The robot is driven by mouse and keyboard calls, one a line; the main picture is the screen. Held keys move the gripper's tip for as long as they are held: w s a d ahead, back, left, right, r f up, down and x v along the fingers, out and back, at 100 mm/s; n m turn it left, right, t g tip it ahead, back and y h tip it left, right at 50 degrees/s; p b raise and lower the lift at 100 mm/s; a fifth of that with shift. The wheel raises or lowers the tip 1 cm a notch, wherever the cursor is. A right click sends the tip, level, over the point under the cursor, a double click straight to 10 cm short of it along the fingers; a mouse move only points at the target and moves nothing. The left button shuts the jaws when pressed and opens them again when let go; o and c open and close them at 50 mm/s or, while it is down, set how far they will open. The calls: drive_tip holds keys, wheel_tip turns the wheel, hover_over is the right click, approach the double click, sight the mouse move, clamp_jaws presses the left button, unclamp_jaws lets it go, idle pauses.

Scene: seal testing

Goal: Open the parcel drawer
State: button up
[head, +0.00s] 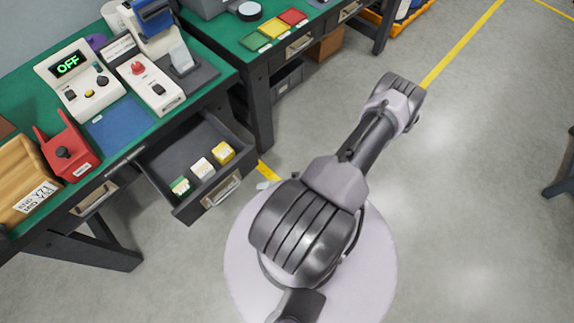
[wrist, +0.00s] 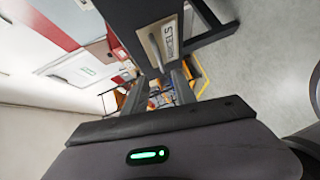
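In the wrist view a dark drawer front bears a pale plate lettered like PARCELS (wrist: 168,38), with a bar handle (wrist: 150,68) beside it. My gripper (wrist: 160,88) shows there with its two dark fingers apart and nothing seen between them. The fingertips are close to the drawer front; I cannot tell whether they touch the handle. In the head view a dark drawer (head: 180,163) stands pulled out from the green-topped bench, with a pale handle plate (head: 221,190) on its front. Its lettering is unreadable there. My gripper is not seen in the head view.
A second bench (head: 262,68) stands behind.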

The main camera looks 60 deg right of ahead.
drive_tip(key=f+v, duration=0.1)
drive_tip(key=v, duration=0.5)
drive_tip(key=shift+r, duration=0.5)
drive_tip(key=shift+s+d, duration=0.1)
drive_tip(key=w+d+r+n+g, duration=0.1)
drive_tip(key=w+r+n+g, duration=0.5)
drive_tip(key=r+n, duration=0.4)
drive_tip(key=w+d+r+n+g, duration=0.1)
drive_tip(key=w+r+n+g, duration=0.45)
drive_tip(key=r+n, duration=0.45)
drive_tip(key=w+a+r+n+h, duration=0.4)
drive_tip(key=a+r+n+h, duration=0.1)
drive_tip(key=a+r+n, duration=0.95)
drive_tip(key=s+a+r+n+t, duration=0.3)
drive_tip(key=a+r+n, duration=0.5)
drive_tip(key=n, duration=0.3)
drive_tip(key=shift+s+a+h, duration=0.4)
drive_tip(key=shift+s+a, duration=0.25)
drive_tip(key=shift+a, duration=0.2)
